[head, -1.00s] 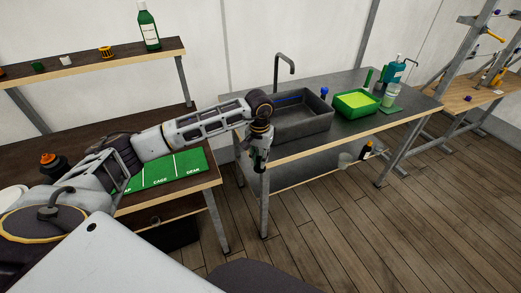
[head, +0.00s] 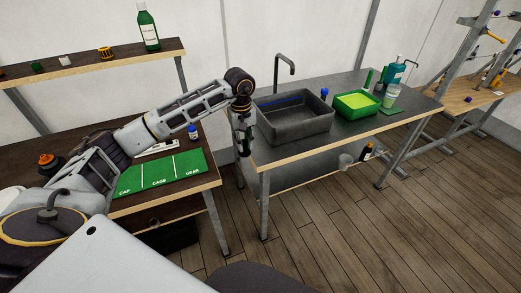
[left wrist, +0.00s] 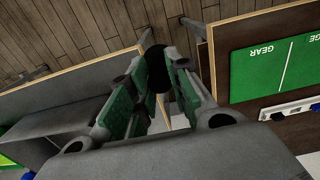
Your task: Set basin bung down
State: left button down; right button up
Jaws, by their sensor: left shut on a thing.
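My left gripper (head: 243,147) hangs pointing down over the gap between the green-mat table and the metal sink table, just left of the basin. In the left wrist view its green-padded fingers (left wrist: 158,95) are closed on a dark, rounded thing (left wrist: 157,72), which looks like the basin bung. Most of the bung is hidden between the pads, and I cannot make it out in the head view. The grey basin (head: 296,137) sits on the sink table, with a blue line inside. My right gripper is not in view.
A green mat (head: 160,172) with labelled sections, a blue-capped bottle (head: 193,133) and a white rack lie on the left table. A green tub (head: 357,104), a blue-topped item (head: 323,94) and bottles stand right of the basin. The sink table's front strip is clear.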

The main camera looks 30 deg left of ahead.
pick_arm(q)
jog(key=n, duration=0.3)
jog(key=shift+s+r, duration=0.1)
jog(key=shift+r, duration=0.1)
jog(key=n, duration=0.4)
jog(key=shift+s+a, duration=0.1)
jog(key=shift+s, duration=0.1)
jog(key=n, duration=0.5)
jog(key=shift+s, duration=0.2)
jog(key=shift+n, duration=0.7)
